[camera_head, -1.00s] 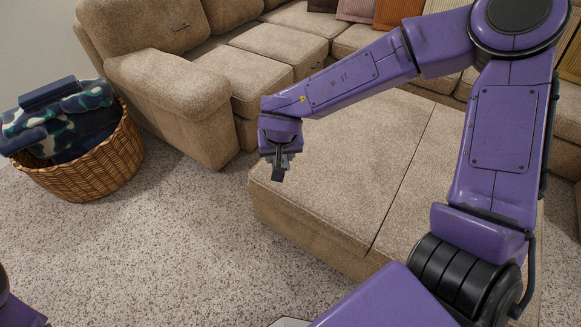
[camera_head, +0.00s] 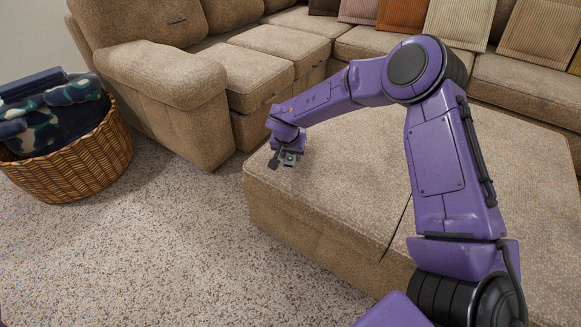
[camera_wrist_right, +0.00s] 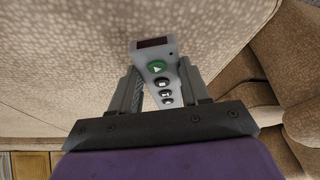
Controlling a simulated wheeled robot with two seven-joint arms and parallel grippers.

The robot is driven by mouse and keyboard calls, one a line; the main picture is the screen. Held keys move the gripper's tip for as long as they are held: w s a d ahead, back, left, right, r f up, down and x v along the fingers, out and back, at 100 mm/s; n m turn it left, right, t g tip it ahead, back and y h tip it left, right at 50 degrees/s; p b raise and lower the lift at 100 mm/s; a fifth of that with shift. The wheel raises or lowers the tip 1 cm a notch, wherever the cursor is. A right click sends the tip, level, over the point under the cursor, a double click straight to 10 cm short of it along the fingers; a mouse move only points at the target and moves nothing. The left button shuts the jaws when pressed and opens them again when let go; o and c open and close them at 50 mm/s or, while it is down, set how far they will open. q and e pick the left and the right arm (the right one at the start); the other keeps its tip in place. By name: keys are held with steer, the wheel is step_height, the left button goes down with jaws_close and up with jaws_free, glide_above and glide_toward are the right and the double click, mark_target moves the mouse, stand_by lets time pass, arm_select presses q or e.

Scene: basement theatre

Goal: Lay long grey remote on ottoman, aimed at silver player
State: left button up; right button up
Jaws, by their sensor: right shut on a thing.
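The long grey remote (camera_wrist_right: 157,65) shows in the right wrist view, with a green play button, black buttons and a dark red window at its far end. My right gripper (camera_wrist_right: 161,88) is shut on it, one finger on each side. In the head view my right gripper (camera_head: 286,160) points down over the near left corner of the ottoman (camera_head: 345,195). The remote is too small there to make out well, and I cannot tell whether it touches the top. The tan ottoman also fills much of the wrist view (camera_wrist_right: 60,60). My left gripper and the silver player are not in view.
A tan sofa (camera_head: 160,75) with several cushions (camera_head: 400,14) stands behind and left of the ottoman. A wicker basket (camera_head: 75,170) with folded blankets (camera_head: 60,105) stands on the carpet at the left. The ottoman's visible top is clear of objects.

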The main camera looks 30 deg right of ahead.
steer(key=shift+w+d+f, duration=0.1)
steer(key=shift+w+f, duration=0.2)
steer(key=shift+f, duration=0.1)
step_height(320, 180, down, 3)
steer(key=shift+w+f+b, duration=0.15)
steer(key=shift+f+b, duration=0.05)
steer(key=shift+b, duration=0.7)
steer(key=shift+r, duration=0.15)
steer(key=shift+s+f, duration=0.2)
steer(key=shift+f, duration=0.25)
